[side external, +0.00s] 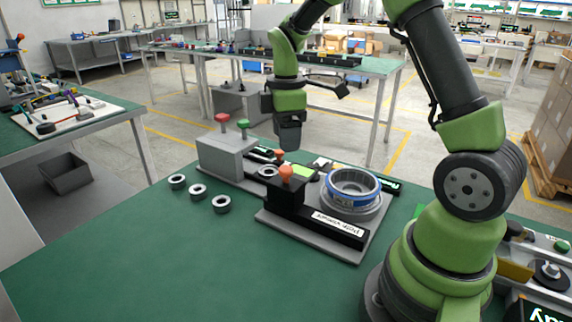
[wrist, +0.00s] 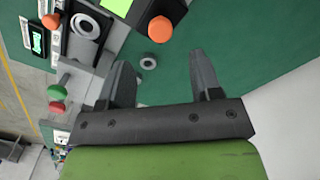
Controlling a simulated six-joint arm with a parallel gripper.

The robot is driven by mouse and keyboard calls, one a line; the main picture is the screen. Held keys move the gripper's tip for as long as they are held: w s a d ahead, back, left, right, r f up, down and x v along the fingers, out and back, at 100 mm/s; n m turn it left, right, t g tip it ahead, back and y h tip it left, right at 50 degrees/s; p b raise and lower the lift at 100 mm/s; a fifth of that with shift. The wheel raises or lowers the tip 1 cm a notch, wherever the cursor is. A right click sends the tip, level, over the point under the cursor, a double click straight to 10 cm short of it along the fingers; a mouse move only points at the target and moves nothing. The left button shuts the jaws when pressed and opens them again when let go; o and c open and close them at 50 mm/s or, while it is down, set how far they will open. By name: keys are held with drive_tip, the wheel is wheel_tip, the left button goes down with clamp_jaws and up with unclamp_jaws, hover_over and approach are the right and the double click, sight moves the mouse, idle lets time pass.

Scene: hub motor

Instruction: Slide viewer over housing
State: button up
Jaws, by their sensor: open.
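A round metal housing (side external: 352,188) with a blue band sits on the grey base plate (side external: 315,243) of the fixture. Left of it stands a black block (side external: 284,198) with an orange knob (side external: 286,172); the knob also shows in the wrist view (wrist: 160,29). A lit green panel (side external: 304,173) lies behind the block and shows at the top of the wrist view (wrist: 117,5). My gripper (side external: 289,146) hangs above the fixture's back left. In the wrist view my gripper (wrist: 160,62) is open, with nothing between its fingers.
A grey block (side external: 226,157) with a red and a green button stands at the left end of the fixture. Several loose bearing rings (side external: 222,204) lie on the green table (side external: 160,262), left of the fixture. The table's front left is clear.

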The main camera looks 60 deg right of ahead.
sight(286, 168)
wheel_tip(286, 168, down, 7)
drive_tip(key=shift+f, duration=0.15)
clamp_jaws()
drive_tip(key=s, duration=1.1)
drive_tip(key=shift+s, duration=0.3)
unclamp_jaws()
drive_tip(key=shift+w, duration=0.1)
